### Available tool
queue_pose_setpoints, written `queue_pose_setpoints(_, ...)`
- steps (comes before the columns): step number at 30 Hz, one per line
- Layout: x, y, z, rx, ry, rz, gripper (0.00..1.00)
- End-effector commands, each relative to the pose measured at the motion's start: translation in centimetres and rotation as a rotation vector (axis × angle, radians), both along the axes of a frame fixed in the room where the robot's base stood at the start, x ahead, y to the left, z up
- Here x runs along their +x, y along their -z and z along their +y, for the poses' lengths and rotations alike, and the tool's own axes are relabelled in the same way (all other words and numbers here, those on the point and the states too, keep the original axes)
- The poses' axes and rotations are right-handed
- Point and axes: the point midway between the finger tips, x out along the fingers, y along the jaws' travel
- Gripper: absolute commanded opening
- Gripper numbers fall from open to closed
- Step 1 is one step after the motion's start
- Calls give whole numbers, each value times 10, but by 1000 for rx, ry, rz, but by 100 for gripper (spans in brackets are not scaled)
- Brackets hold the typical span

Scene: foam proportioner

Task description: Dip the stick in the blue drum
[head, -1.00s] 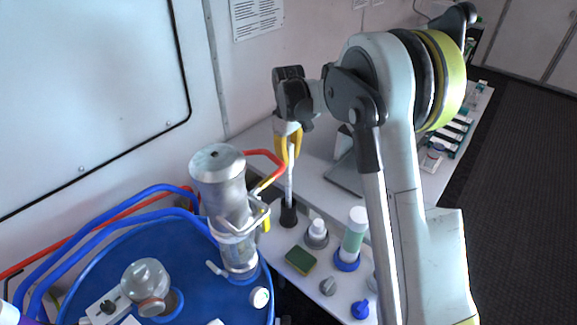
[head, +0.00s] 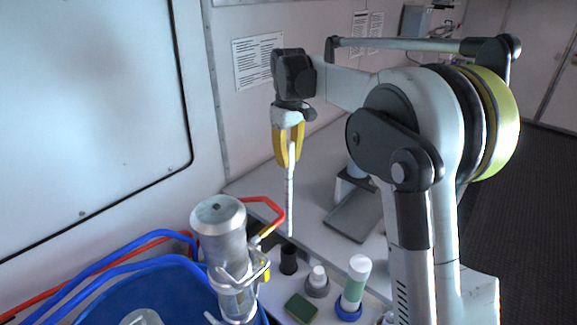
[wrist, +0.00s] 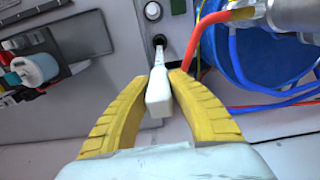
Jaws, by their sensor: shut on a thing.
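My gripper (head: 288,150) has yellow fingers shut on the white stick (head: 290,200), which hangs upright with dark marks along it. The stick's lower end is above the black holder (head: 288,260) on the bench, clear of it. In the wrist view the stick (wrist: 158,92) sits between the yellow fingertips (wrist: 165,85). The blue drum (head: 130,300) is at the lower left in the head view, with part of its top cut off by the frame. It also shows at the upper right of the wrist view (wrist: 225,60).
A metal cylinder pump (head: 222,245) with a red hose (head: 265,202) rises from the drum, left of the stick. A green sponge (head: 300,308) and capped bottles (head: 355,285) stand on the bench. A wall is behind.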

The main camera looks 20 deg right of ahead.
Motion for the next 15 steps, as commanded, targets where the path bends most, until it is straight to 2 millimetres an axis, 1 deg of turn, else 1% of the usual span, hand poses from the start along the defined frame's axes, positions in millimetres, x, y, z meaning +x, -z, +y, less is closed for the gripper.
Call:
queue_pose_setpoints(10, 0, -2, 0, 0, 0, 0, 0)
queue_pose_setpoints(15, 0, -16, 0, 0, 0, 0, 0)
